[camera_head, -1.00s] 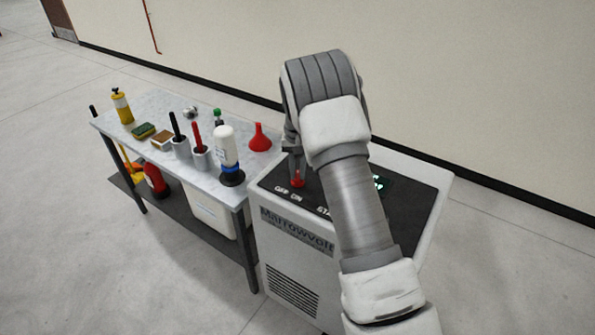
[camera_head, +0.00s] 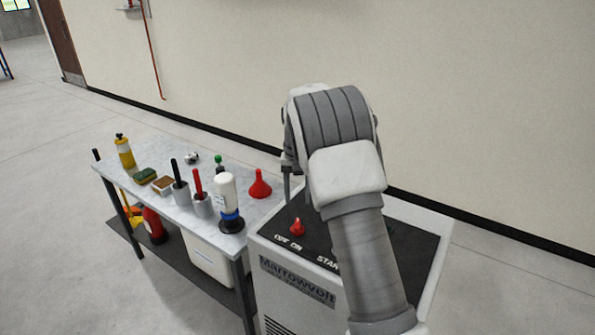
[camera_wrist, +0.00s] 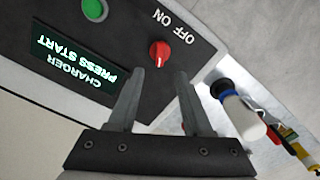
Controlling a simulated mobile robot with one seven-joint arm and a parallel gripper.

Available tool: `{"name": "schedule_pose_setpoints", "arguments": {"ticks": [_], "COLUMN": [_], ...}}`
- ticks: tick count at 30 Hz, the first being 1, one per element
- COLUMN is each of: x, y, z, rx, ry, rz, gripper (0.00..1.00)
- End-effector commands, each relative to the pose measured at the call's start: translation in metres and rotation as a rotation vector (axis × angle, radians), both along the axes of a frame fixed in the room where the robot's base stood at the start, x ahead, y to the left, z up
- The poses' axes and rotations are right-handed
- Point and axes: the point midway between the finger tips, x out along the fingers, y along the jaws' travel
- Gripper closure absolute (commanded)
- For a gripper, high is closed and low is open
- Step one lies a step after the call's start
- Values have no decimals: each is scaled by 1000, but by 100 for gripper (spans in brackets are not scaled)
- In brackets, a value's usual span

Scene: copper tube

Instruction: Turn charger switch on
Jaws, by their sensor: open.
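The red switch knob (camera_head: 297,227) stands on the black top panel of the charger (camera_head: 297,281), beside the OFF and ON labels. In the wrist view the knob (camera_wrist: 159,54) lies just beyond my fingertips, near OFF and ON. Its exact pointing is too small to tell. The charger's display (camera_wrist: 75,75) is lit and reads "CHARGER PRESS START". My gripper (camera_wrist: 160,72) is open and empty, its two fingers apart and clear of the knob. In the head view my arm hides much of the panel and most of the gripper.
A green button (camera_wrist: 94,10) is on the panel beside the display. A table (camera_head: 150,209) left of the charger holds a red funnel (camera_head: 260,184), a white bottle (camera_head: 226,195), a yellow bottle (camera_head: 125,152) and tool cups. A wall stands behind.

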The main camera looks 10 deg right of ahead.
Motion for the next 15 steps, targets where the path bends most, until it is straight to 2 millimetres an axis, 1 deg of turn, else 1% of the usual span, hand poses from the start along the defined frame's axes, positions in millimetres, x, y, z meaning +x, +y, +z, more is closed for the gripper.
{"name": "schedule_pose_setpoints", "arguments": {"ticks": [1, 6, 10, 12, 15], "x": [1, 1, 1, 1, 0], "y": [0, 0, 0, 0, 0], "z": [14, 51, 71, 77, 82], "rx": [0, 0, 0, 0, 0], "ry": [-5, -4, -2, -3, 0], "rz": [1, 0, 0, 0, 0], "gripper": [50, 50, 50, 50, 50]}}
